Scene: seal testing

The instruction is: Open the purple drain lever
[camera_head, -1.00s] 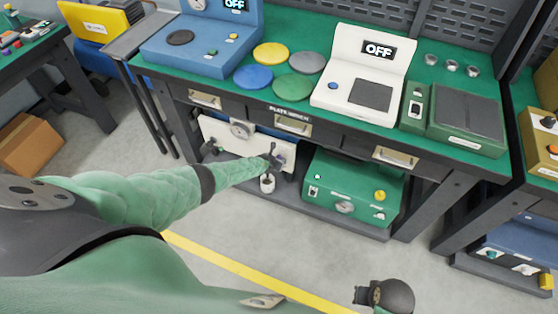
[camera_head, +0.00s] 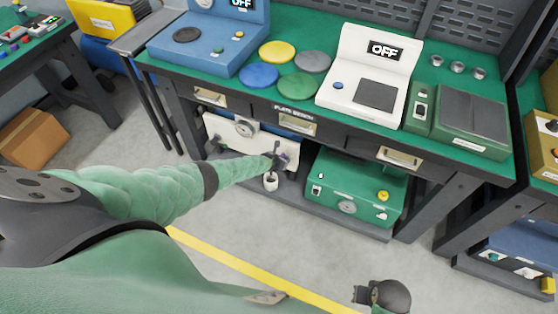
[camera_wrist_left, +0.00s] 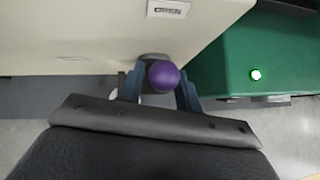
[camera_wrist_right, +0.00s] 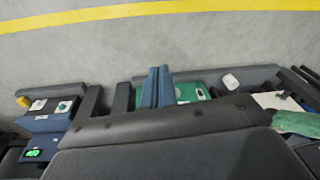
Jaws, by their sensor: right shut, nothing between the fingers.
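The drain lever's purple ball knob (camera_wrist_left: 165,75) shows in the left wrist view, in front of a cream panel (camera_wrist_left: 100,35). My left gripper (camera_wrist_left: 160,92) has its two fingers apart, one on each side of the knob. Whether they touch it I cannot tell. In the head view the left gripper (camera_head: 275,156) is at the right end of the cream unit (camera_head: 235,136) under the bench, and a bit of purple shows beside it. My right gripper (camera_wrist_right: 158,86) is shut and empty, with its fingers together, away from the bench over the floor.
A green box (camera_head: 355,188) stands right of the cream unit on the lower shelf (camera_head: 345,222). A small white cup (camera_head: 270,182) is just below the left gripper. The bench top (camera_head: 225,82) with its devices and discs is above. Grey floor lies in front.

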